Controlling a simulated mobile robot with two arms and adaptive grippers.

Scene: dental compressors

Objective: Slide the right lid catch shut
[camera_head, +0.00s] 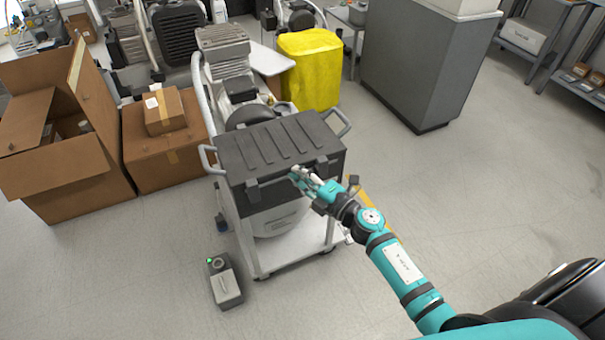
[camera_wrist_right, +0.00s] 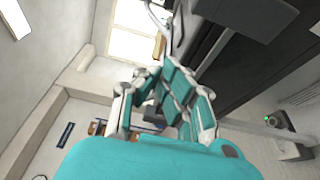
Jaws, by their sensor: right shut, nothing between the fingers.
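The dark grey ribbed lid (camera_head: 275,143) lies closed on top of a wheeled compressor cart. Two dark catches sit along its front edge: the left catch (camera_head: 253,190) and the right catch (camera_head: 322,166). My right gripper (camera_head: 297,173) is shut and empty at the front edge, between the catches and just left of the right catch. I cannot tell whether it touches the catch, or the catch's exact position. In the right wrist view the teal fingers (camera_wrist_right: 163,95) are close together, beside the dark front of the unit (camera_wrist_right: 265,65). My left gripper is out of view.
The cart has side handles (camera_head: 209,159) and a white lower shelf (camera_head: 290,248). A small grey box with a green light (camera_head: 225,284) stands on the floor at front left. Cardboard boxes (camera_head: 165,152) stand left, a yellow-covered bin (camera_head: 310,70) behind. The floor right is clear.

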